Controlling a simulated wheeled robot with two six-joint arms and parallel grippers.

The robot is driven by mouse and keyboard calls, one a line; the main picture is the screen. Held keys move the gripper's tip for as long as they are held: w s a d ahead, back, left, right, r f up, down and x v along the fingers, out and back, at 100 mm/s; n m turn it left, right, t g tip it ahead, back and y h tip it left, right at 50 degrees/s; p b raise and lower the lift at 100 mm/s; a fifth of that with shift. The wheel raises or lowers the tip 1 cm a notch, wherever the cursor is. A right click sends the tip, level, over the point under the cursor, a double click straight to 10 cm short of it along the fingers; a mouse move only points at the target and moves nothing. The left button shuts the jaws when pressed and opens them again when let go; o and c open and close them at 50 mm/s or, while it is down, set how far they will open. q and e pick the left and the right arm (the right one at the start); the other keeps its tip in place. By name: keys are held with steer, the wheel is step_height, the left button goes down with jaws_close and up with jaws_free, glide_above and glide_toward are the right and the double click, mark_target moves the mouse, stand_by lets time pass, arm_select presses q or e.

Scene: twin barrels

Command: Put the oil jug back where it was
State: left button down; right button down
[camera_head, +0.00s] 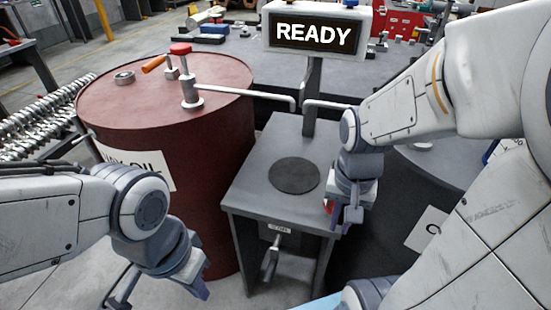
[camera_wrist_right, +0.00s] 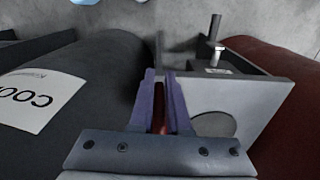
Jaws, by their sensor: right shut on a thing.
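My right gripper (camera_head: 347,218) hangs at the right edge of a small grey stand (camera_head: 250,186). It is shut on a red object (camera_head: 328,206), mostly hidden by the fingers. In the right wrist view a dark red strip (camera_wrist_right: 158,121) shows between the two fingers. I cannot tell whether this is the oil jug; no whole jug is visible. The stand has an empty round dark pad (camera_head: 294,175) on top. My left gripper (camera_head: 192,284) is low in front of the red barrel, apart from the stand; its jaw opening is unclear.
A red oil barrel (camera_head: 200,135) with a tap and spout stands left of the stand. A dark barrel (camera_wrist_right: 95,75) with a white label stands on the other side. A READY sign (camera_head: 316,36) rises behind on a post. A handle (camera_head: 271,258) sticks out below the stand top.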

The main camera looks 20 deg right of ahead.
mark_target(330, 208)
steer(key=w+a+p, duration=0.1)
steer(key=w+p, duration=0.2)
steer(key=w, duration=0.2)
steer(key=w+a+p, duration=0.2)
steer(key=w+p, duration=0.2)
steer(key=w, duration=0.1)
steer(key=w+a+p, duration=0.2)
steer(key=w+p, duration=0.1)
steer(key=w, duration=0.3)
steer(key=shift+w+a+f, duration=0.1)
steer(key=shift+w+f, duration=0.1)
steer(key=shift+f, duration=0.7)
steer(key=shift+w+a+f, duration=0.1)
steer(key=shift+w+f, duration=0.1)
steer(key=shift+f, duration=0.7)
steer(key=c, duration=0.9)
jaws_free()
steer(key=shift+o, duration=0.2)
